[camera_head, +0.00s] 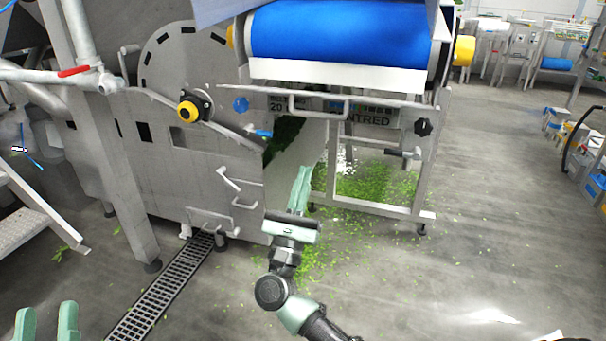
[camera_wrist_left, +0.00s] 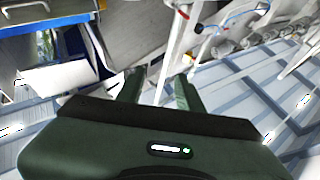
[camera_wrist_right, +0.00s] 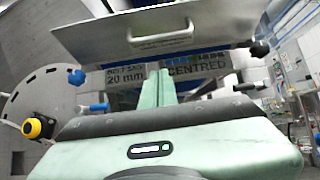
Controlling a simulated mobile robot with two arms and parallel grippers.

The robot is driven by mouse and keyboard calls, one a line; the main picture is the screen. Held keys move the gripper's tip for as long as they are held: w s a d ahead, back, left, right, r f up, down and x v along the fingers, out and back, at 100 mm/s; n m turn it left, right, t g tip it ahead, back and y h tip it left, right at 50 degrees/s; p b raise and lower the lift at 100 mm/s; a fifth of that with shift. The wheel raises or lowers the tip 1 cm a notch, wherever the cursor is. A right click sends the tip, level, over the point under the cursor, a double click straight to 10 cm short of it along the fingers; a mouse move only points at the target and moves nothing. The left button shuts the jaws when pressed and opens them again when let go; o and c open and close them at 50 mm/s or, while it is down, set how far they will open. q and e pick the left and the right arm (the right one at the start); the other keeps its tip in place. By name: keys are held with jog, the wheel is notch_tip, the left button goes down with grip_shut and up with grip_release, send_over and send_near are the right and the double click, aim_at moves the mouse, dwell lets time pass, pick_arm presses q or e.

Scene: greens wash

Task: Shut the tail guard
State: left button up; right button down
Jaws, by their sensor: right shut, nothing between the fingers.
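The tail guard (camera_head: 370,98) is a grey metal plate with a bar handle (camera_head: 318,106) at the conveyor's end, below the blue belt. It stands out, tilted up, and the label plate behind it shows beneath. In the right wrist view the guard (camera_wrist_right: 120,37) and its handle (camera_wrist_right: 163,38) are above my fingers. My right gripper (camera_head: 301,182) is shut and empty, below the guard and apart from it; it also shows in the right wrist view (camera_wrist_right: 157,88). My left gripper (camera_head: 48,320) is open and empty at the bottom left, far from the guard; its fingers show apart in the left wrist view (camera_wrist_left: 158,90).
A blue knob (camera_head: 241,104) and a black knob (camera_head: 424,127) flank the guard. A yellow-and-black knob (camera_head: 189,110) is on the drum housing at left. Leaves (camera_head: 375,190) litter the floor under the frame. Steps (camera_head: 30,220) stand at far left.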

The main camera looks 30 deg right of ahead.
pick_arm(q)
jog(key=shift+w+f+g, duration=0.25)
jog(key=shift+f+g, duration=0.05)
jog(key=shift+f, duration=0.1)
pick_arm(e)
jog(key=w+d+r, duration=0.3)
jog(key=d+r, duration=0.1)
jog(key=r, duration=0.4)
jog(key=shift+w+r, duration=0.3)
jog(key=shift+w, duration=0.05)
pick_arm(q)
jog(key=shift+w+a+f+g, duration=0.1)
jog(key=shift+w+f+g, duration=0.05)
jog(key=shift+f+g, duration=0.2)
